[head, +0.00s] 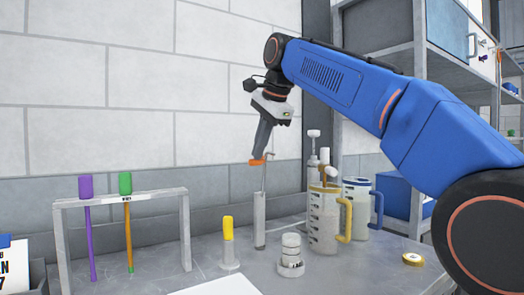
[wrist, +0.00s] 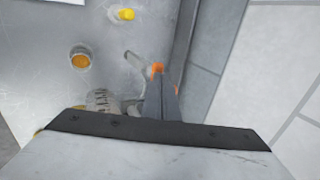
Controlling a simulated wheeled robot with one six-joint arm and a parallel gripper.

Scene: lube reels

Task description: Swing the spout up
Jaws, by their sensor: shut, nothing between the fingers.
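My gripper (head: 257,161) is shut and empty, its orange fingertips pointing down above the bench. In the wrist view its tip (wrist: 157,69) is beside a pale, slanted piece, and I cannot tell whether they touch. In the head view a thin upright rod (head: 264,180) rises from a grey cylinder (head: 260,220) just below and beside the fingertips. Further right stands a measuring jug (head: 323,222) with a yellow handle, with brown-tipped pieces (head: 325,156) rising above its rim. I cannot tell for sure which part is the spout.
A grey rack (head: 122,196) at the left holds a purple-topped and a green-topped tool. A yellow-capped stick (head: 228,235) and a white stacked piece (head: 290,250) stand in front. A blue-handled jug (head: 358,205) is behind right. A block wall (head: 130,70) closes the back.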

